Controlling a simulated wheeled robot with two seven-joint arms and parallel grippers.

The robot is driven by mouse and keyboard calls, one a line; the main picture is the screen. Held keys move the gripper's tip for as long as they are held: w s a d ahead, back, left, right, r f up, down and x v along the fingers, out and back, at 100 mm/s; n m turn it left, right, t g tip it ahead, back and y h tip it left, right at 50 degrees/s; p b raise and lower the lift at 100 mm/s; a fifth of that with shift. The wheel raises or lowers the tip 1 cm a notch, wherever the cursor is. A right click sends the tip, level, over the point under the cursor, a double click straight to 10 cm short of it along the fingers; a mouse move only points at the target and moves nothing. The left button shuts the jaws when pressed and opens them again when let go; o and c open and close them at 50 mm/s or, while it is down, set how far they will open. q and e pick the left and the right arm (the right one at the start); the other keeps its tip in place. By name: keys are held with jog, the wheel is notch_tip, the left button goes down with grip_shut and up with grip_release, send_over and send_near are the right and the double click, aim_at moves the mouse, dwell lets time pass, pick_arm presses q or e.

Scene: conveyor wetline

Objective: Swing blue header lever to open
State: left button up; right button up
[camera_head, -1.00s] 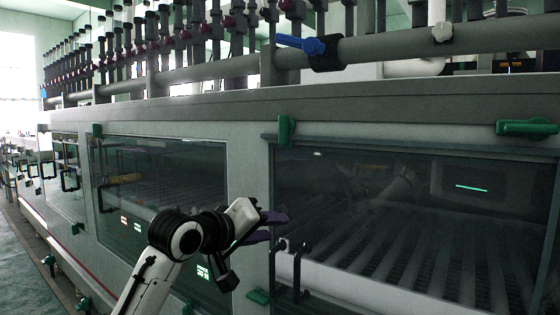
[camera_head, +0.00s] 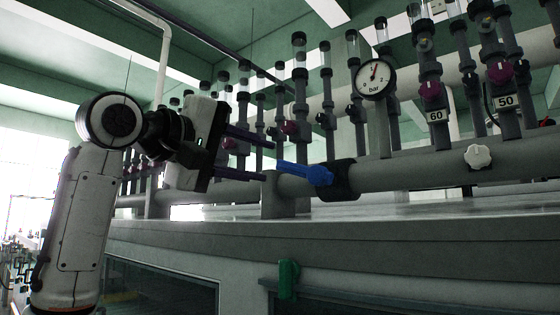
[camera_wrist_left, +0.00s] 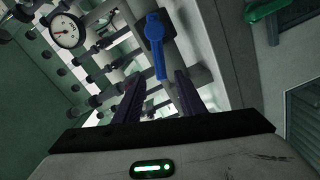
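The blue header lever (camera_head: 305,172) sits on a black valve body (camera_head: 338,180) on the thick grey header pipe (camera_head: 400,170). It points left along the pipe, tilted slightly. My left gripper (camera_head: 268,160) is open just left of the lever, its two dark purple fingers apart and pointing right. In the left wrist view the lever (camera_wrist_left: 157,47) hangs down toward the space between the two fingers (camera_wrist_left: 160,95). I cannot tell whether its tip is between them; no contact is clear. My right gripper is not in view.
A round pressure gauge (camera_head: 374,77) stands above the pipe to the right. Several vertical tubes with purple knobs (camera_head: 430,91) rise behind. A white knob (camera_head: 478,156) is on the pipe. The grey machine ledge (camera_head: 400,226) runs below, with a green latch (camera_head: 288,279).

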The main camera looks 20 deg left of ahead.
aim_at(286, 167)
pick_arm(q)
jog(key=p+x, duration=0.1)
jog(key=x, duration=0.5)
jog(key=shift+w+p, duration=0.35)
jog(key=shift+c, duration=0.2)
grip_shut()
